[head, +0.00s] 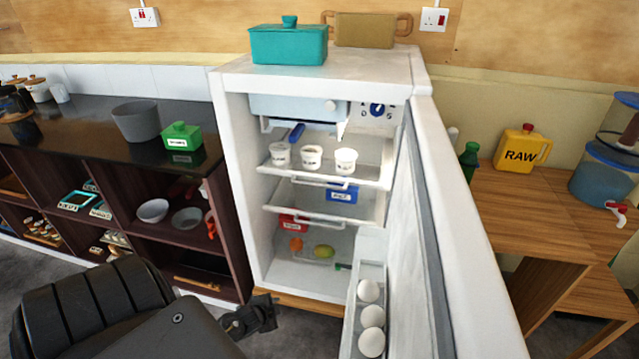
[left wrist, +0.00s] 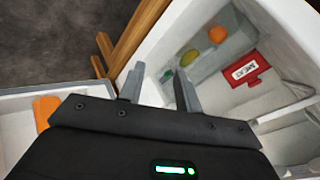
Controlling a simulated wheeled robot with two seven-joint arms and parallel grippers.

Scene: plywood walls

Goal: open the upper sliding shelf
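The fridge (head: 243,190) stands with its door (head: 455,200) swung open to the right. The upper sliding shelf (head: 262,169) is a pale rack with a handle bar at its front; it sits inside the fridge and bears three white cups (head: 312,158). My left gripper (head: 252,316) is low in front of the fridge's bottom left corner, below the shelf and apart from it. In the left wrist view, the gripper (left wrist: 158,86) has its fingers apart with nothing between them, pointing towards the fridge's bottom. My right gripper is in neither view.
A lower shelf (head: 283,212) holds a blue box (head: 342,192). A red box (head: 293,220) and produce lie near the bottom. Eggs (head: 372,317) sit in the door rack. A dark cabinet (head: 228,215) stands left, a wooden table (head: 530,215) right.

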